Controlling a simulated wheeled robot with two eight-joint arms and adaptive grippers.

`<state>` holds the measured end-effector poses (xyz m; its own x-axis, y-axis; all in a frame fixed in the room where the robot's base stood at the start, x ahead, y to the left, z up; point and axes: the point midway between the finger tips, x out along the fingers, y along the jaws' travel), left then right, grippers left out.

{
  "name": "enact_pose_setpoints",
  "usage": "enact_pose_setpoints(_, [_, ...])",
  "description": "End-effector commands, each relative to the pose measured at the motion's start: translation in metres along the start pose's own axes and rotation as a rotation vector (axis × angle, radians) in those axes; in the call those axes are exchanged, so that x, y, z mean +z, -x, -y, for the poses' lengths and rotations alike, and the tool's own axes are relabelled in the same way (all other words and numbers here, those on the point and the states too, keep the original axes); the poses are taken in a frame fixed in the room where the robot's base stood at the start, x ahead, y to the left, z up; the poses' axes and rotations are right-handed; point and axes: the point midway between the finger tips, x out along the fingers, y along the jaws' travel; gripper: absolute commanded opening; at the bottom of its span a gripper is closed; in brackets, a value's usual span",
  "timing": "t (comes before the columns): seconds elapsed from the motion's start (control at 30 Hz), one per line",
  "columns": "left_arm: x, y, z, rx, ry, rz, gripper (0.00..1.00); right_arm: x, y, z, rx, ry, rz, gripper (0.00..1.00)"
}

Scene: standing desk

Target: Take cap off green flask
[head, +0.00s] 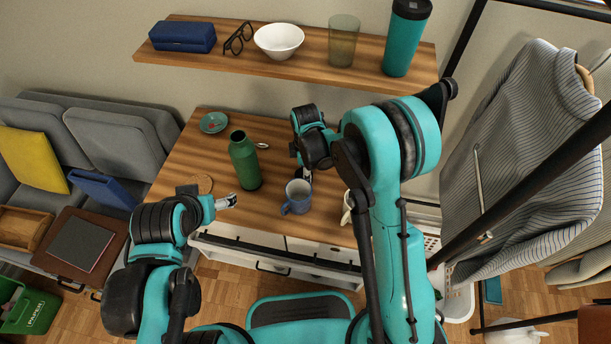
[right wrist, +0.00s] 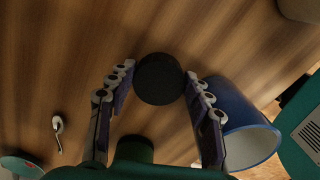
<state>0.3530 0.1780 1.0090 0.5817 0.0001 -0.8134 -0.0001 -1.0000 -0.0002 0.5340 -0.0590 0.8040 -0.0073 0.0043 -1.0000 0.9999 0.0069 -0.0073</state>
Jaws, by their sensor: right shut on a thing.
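The green flask (head: 244,163) stands upright on the desk, left of the middle. Its top shows a dark open mouth with no cap on it. Part of it also shows at the bottom of the right wrist view (right wrist: 134,150). The black cap (right wrist: 159,79) is between the fingertips of my right gripper (right wrist: 158,84), which is shut on it. That gripper is right of the flask and behind the blue mug; I cannot tell if the cap touches the desk. My left gripper (head: 227,201) is in front of the flask, apart from it; its finger opening is unclear.
The blue mug (head: 297,197) stands close to my right gripper. A cream mug (head: 347,207) is partly behind my right arm. A spoon (head: 262,146), a teal dish (head: 214,122) and a round coaster (head: 204,182) lie around the flask. A shelf (head: 290,68) overhangs the desk's back.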

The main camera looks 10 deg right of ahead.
Motion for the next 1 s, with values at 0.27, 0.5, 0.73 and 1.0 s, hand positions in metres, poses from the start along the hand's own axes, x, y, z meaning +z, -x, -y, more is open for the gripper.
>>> enact_pose_setpoints(0.27, [0.002, -0.002, 0.0, 0.0, 0.0, 0.0, 0.79, 0.0, -0.006, 0.0, 0.0, 0.0, 0.0, 0.16])
enact_pose_setpoints(0.5, [0.003, -0.005, 0.0, 0.0, 0.0, 0.0, 0.79, 0.0, -0.01, 0.0, 0.0, 0.0, 0.0, 0.59])
enact_pose_setpoints(0.73, [0.003, -0.004, 0.0, 0.0, 0.0, 0.0, 0.79, 0.0, -0.009, 0.0, 0.0, 0.0, 0.0, 0.59])
enact_pose_setpoints(1.0, [-0.007, 0.009, 0.0, 0.0, 0.0, 0.0, 0.79, 0.0, 0.025, 0.0, 0.0, 0.0, 0.0, 0.59])
